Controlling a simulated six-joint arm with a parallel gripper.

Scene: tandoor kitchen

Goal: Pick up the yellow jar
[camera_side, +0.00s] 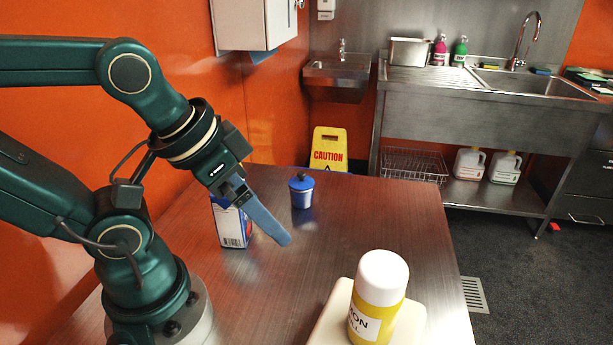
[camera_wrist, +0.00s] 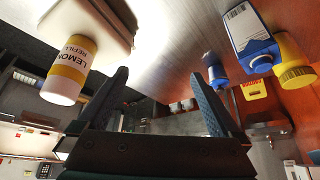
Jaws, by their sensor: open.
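A yellow jar (camera_wrist: 293,60) with a ridged lid shows at the right edge of the wrist view, beside a blue-and-white carton (camera_wrist: 250,38). I cannot make it out in the side view. A yellow-and-white lemon refill bottle (camera_side: 378,300) with a white cap stands on a pale board (camera_side: 334,318); it also shows in the wrist view (camera_wrist: 70,68). My gripper (camera_side: 284,239) hangs above the table between the carton and the bottle, touching neither. In the wrist view my gripper (camera_wrist: 158,74) has its fingers wide apart with nothing between them.
The carton (camera_side: 232,226) stands on the table (camera_side: 400,215) just left of my gripper. A small blue jar (camera_side: 301,191) with a dark knob stands behind it. The table is clear to the right of the blue jar. A sink counter (camera_side: 470,110) is farther back.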

